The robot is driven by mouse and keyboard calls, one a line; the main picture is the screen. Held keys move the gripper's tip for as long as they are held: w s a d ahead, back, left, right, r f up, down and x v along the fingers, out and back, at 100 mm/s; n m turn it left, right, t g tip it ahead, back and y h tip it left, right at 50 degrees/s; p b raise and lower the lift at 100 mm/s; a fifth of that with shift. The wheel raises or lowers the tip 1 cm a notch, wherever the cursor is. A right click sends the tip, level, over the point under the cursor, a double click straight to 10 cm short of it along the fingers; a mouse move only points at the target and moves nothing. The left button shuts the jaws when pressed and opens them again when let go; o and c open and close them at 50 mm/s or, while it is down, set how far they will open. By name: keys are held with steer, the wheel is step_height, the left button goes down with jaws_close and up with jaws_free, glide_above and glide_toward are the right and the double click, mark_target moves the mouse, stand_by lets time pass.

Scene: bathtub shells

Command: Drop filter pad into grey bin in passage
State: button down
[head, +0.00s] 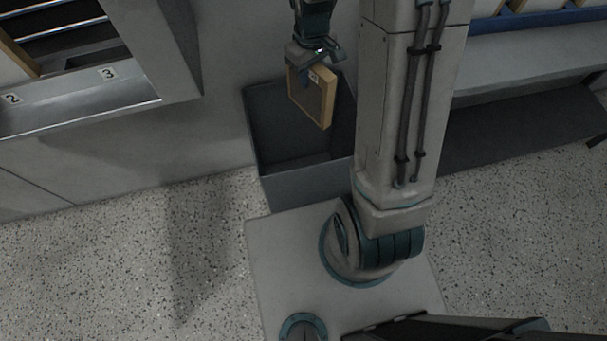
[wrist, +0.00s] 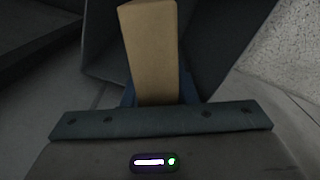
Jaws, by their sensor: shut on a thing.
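The filter pad (head: 311,98) is a thin square panel with a light wooden-coloured frame and a dark face with a small white label. My gripper (head: 314,58) is shut on its upper edge and holds it upright. In the wrist view the pad's pale edge (wrist: 151,50) stands out from the jaws (wrist: 155,98). The grey bin (head: 312,190) is an open box on the floor beside the wall. In the head view the pad overlaps the bin's opening; its exact height against the rim is hard to tell. The bin's right side is hidden behind my arm.
At the upper left is a counter (head: 85,108) with slots numbered 2 and 3. At the right is a grey bench (head: 520,55) with a blue tray (head: 545,20) on it. The speckled floor (head: 120,250) is clear at the left.

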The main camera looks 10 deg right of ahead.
mark_target(313, 68)
steer(key=shift+s+f+n+b, duration=0.35)
steer(key=shift+f+b, duration=0.35)
steer(key=shift+b, duration=0.25)
steer(key=shift+s+f+n+b, duration=0.35)
steer(key=shift+f+b, duration=0.3)
steer(key=shift+b, duration=0.25)
steer(key=shift+s+f+n+b, duration=0.35)
steer(key=shift+f+b, duration=0.35)
steer(key=shift+b, duration=0.25)
steer(key=shift+f, duration=0.1)
step_height(313, 68, down, 6)
steer(key=b, duration=0.5)
steer(key=shift+r, duration=0.2)
steer(key=c, duration=1.1)
jaws_free()
step_height(313, 68, up, 14)
steer(key=p, duration=0.5)
